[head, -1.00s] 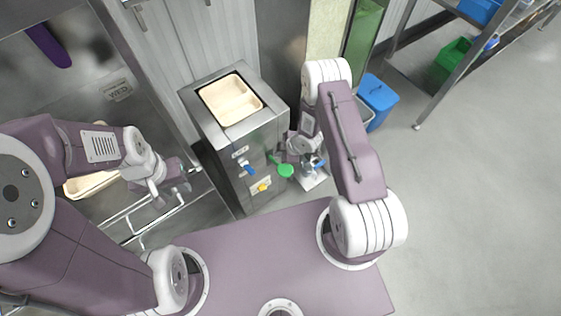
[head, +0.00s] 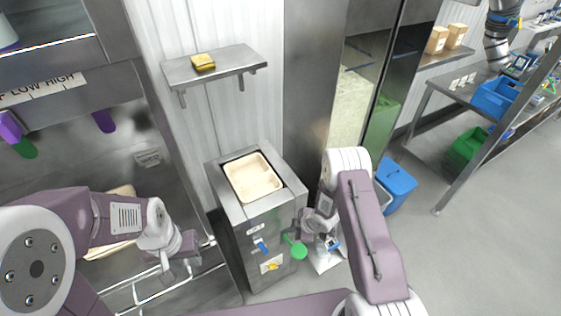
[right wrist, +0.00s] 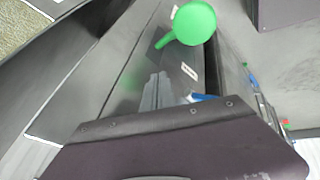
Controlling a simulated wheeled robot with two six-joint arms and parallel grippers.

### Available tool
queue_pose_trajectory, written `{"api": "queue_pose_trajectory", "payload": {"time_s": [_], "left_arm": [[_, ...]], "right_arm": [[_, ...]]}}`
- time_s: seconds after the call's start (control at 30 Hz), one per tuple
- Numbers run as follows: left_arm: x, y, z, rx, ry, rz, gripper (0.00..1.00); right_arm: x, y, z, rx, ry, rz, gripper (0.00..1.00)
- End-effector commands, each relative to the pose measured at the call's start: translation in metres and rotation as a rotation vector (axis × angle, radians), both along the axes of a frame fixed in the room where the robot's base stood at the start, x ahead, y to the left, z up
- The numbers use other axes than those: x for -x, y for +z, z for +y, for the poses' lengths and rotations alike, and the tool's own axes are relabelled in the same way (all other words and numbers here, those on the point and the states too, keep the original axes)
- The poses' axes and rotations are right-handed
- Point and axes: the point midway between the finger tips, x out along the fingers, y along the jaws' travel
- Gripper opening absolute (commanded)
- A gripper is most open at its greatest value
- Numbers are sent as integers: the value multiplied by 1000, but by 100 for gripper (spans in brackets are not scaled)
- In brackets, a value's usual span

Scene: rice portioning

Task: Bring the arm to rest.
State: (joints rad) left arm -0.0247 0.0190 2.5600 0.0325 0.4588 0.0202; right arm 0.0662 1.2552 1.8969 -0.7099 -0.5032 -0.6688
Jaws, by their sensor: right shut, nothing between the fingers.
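My right arm is folded on the right of the head view, with its right gripper (head: 303,229) close to the front right side of the steel unit. In the right wrist view the right gripper (right wrist: 157,92) shows two grey fingers side by side, shut and empty. A green round-headed utensil (head: 298,250) is close beside it at the unit; it also shows in the right wrist view (right wrist: 194,22), apart from the fingers. My left gripper (head: 180,262) hangs over the wire rack at the left; its finger gap is unclear.
The steel unit (head: 230,205) holds a cream pan (head: 252,178) on top. A wall shelf (head: 225,66) with a yellow sponge-like block (head: 203,61) is above it. A blue bin (head: 396,182) stands behind my right arm. Grey floor (head: 480,250) on the right is clear.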

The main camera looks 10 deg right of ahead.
Motion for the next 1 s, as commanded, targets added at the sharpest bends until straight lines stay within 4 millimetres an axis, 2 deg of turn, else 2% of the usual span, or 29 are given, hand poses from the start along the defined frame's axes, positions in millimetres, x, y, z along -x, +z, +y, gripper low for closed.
{"api": "queue_pose_trajectory", "payload": {"time_s": [0.1, 0.17, 0.27, 0.33, 0.4, 0.47, 0.5, 0.6, 0.7, 0.8, 0.9, 1.0], "left_arm": [[0, 0, 0, 0, 0, 0, 36], [0, 0, 0, 0, 0, 0, 36], [0, 1, 0, 0, 0, 0, 36], [0, 0, 0, 0, 0, 0, 36], [0, 0, 0, 0, 0, 0, 36], [0, 0, 0, 0, 0, 0, 36], [0, 0, 0, 0, 0, 0, 36], [0, 0, 0, 0, 0, 0, 36], [0, 0, 0, 0, 0, 0, 36], [0, 0, 0, 0, 0, 0, 36], [0, 0, 0, 0, 0, 0, 36], [0, 0, 0, 0, 0, 0, 36]], "right_arm": [[0, 1, 0, 1, -3, 0, 0], [-3, 9, -4, 9, -29, 6, 0], [-8, 47, -20, 40, -165, 40, 0], [-4, 88, -36, 59, -330, 83, 0], [14, 130, -49, 65, -517, 137, 0], [36, 162, -55, 55, -676, 186, 0], [54, 182, -57, 42, -778, 219, 0], [101, 220, -56, -1, -1003, 305, 0], [142, 242, -50, -46, -1163, 380, 0], [168, 253, -43, -75, -1256, 433, 0], [178, 257, -41, -87, -1293, 457, 0], [179, 257, -40, -89, -1298, 460, 0]]}}
